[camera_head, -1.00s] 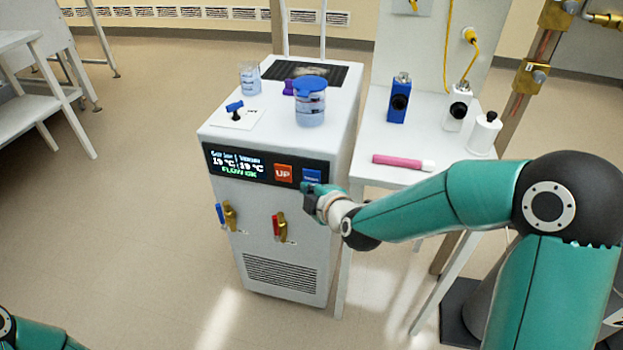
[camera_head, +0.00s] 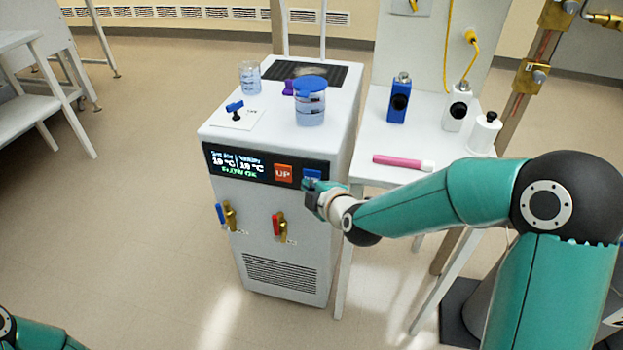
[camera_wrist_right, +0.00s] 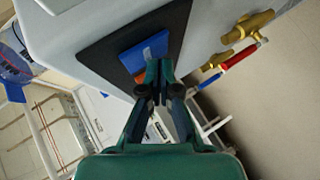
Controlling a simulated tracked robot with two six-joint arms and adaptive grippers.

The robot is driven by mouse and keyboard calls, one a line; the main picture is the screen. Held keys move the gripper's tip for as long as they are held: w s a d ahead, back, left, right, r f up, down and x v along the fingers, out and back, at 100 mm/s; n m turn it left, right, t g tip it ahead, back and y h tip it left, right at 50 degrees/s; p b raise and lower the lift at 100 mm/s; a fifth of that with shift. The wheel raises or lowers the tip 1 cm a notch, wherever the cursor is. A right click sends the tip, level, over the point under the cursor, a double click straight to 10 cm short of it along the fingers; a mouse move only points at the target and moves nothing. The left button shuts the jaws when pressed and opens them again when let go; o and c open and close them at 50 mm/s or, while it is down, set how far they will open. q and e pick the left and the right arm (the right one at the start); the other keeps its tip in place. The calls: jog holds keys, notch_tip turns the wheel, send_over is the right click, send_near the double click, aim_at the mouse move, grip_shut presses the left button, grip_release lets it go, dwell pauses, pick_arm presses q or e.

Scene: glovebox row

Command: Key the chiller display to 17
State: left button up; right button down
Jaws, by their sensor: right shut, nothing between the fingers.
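The chiller (camera_head: 275,245) is a pale grey cabinet with a dark display (camera_head: 236,163) on its upper front. Its small digits are blurred; both readings look like 18 or 19 °C, above a green "FLOW OK". An orange-red UP button (camera_head: 283,173) sits right of the display, and a blue button (camera_head: 311,175) right of that. My right gripper (camera_head: 308,187) is shut and empty, its tips at the lower edge of the blue button. In the right wrist view the shut tips (camera_wrist_right: 159,66) overlap the blue button (camera_wrist_right: 143,52); I cannot tell whether they touch. My left gripper is out of view.
Brass valves with blue and red handles (camera_head: 276,224) stick out below the panel. A blue-lidded jar (camera_head: 310,104) and a beaker (camera_head: 250,77) stand on the chiller top. A white side table (camera_head: 380,172) with a pink marker (camera_head: 398,161) and bottles stands to the right.

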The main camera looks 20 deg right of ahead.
jog(key=shift+w+d, duration=0.2)
jog(key=shift+w, duration=0.1)
dwell(0.5)
dwell(0.4)
jog(key=shift+s+a, duration=0.45)
jog(key=shift+s, duration=0.25)
jog(key=shift+a, duration=0.1)
jog(key=s+a, duration=0.1)
jog(key=s, duration=0.1)
jog(key=s+a, duration=0.1)
jog(key=s, duration=0.1)
jog(key=shift+a, duration=0.3)
dwell(1.8)
